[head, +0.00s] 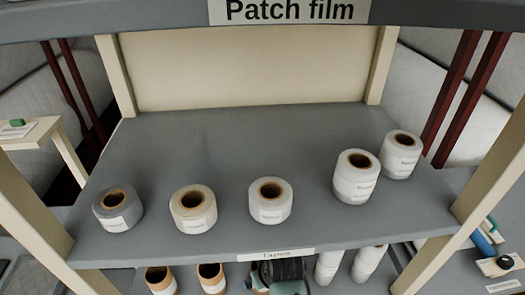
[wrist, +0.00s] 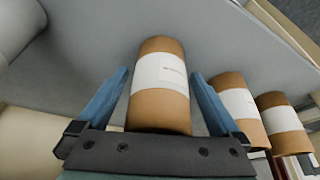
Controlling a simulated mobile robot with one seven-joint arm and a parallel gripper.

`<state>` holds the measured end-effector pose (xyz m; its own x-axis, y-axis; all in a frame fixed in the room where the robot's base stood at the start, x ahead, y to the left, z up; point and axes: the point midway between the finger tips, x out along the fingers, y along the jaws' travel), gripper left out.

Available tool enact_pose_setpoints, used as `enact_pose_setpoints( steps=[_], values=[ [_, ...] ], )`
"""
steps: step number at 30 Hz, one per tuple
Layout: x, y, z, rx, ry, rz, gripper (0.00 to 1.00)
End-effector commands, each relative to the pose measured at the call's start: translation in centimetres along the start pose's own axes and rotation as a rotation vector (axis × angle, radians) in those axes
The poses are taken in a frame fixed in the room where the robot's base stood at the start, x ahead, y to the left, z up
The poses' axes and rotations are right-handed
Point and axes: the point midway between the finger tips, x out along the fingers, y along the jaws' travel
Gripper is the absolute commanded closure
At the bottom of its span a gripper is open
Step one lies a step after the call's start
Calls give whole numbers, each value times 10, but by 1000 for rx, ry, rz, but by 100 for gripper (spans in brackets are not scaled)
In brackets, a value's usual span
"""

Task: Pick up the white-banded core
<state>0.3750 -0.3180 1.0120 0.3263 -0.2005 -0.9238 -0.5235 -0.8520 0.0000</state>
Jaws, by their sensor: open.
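A brown core with a white band and a small printed label (wrist: 160,72) stands between the two blue fingers of my gripper (wrist: 158,77) in the wrist view. The fingers are open, one on each side, with a visible gap at the left; contact at the right is unclear. Two more white-banded brown cores stand to its right in the wrist view, a nearer one (wrist: 238,104) and a farther one (wrist: 281,122). In the head view two such cores show at the bottom, one left (head: 160,279) and one beside it (head: 211,277). My dark gripper there partly hides another brown core.
The grey shelf (head: 220,140) above carries several rolls, including a grey one (head: 117,208) and a white one (head: 270,201). White rolls (head: 368,262) stand right of my gripper on the lower level. Cream posts (head: 30,220) flank the shelf.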

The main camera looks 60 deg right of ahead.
Motion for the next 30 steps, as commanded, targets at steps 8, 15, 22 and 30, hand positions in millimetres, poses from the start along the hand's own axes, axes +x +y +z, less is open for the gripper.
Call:
enact_pose_setpoints(
  steps=[8,15,22,30],
  values=[
    [0,0,0,0,0,0,27],
    [0,0,0,0,0,0,70],
    [0,0,0,0,1,0,86],
    [-5,0,-3,-1,3,0,86]
  ],
)
